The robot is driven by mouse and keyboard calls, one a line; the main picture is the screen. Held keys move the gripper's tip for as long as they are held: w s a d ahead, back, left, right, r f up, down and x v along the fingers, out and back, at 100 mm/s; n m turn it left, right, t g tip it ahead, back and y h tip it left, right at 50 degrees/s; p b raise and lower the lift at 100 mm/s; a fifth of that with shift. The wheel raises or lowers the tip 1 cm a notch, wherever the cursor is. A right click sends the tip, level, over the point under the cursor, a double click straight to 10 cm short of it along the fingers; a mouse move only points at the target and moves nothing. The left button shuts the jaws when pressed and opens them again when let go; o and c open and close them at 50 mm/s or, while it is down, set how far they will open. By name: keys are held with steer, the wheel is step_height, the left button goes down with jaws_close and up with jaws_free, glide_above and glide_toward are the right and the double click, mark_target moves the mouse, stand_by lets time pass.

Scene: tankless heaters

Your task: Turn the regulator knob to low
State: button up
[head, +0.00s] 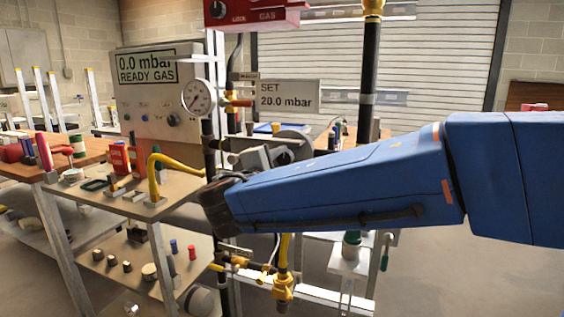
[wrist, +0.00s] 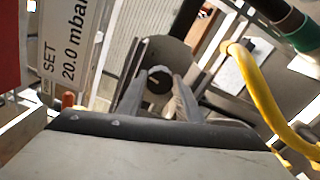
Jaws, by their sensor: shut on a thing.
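The regulator (head: 296,143) is a grey round body on the pipework at the centre of the head view, partly covered by my gripper (head: 262,157) and blue arm. In the wrist view its grey round face (wrist: 168,50) lies just beyond my fingers. The small round knob (wrist: 159,78) sits between the two grey fingertips of my gripper (wrist: 158,84), which are shut on it from both sides. I cannot read the knob's setting or any low mark. The "SET 20.0 mbar" sign (head: 285,95) stands just above the regulator.
A round pressure gauge (head: 199,97) and a panel (head: 158,98) reading "0.0 mbar READY GAS" stand left of the regulator. A yellow hose (head: 153,175) and dark vertical pipes (head: 368,80) are close by. A red gas box (head: 252,14) hangs above.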

steer(key=shift+f+n, duration=0.1)
steer(key=shift+n, duration=0.5)
steer(key=o, duration=0.8)
steer(key=shift+c, duration=0.2)
steer(key=v, duration=1.7)
steer(key=shift+s, duration=0.2)
steer(key=shift+a, duration=0.1)
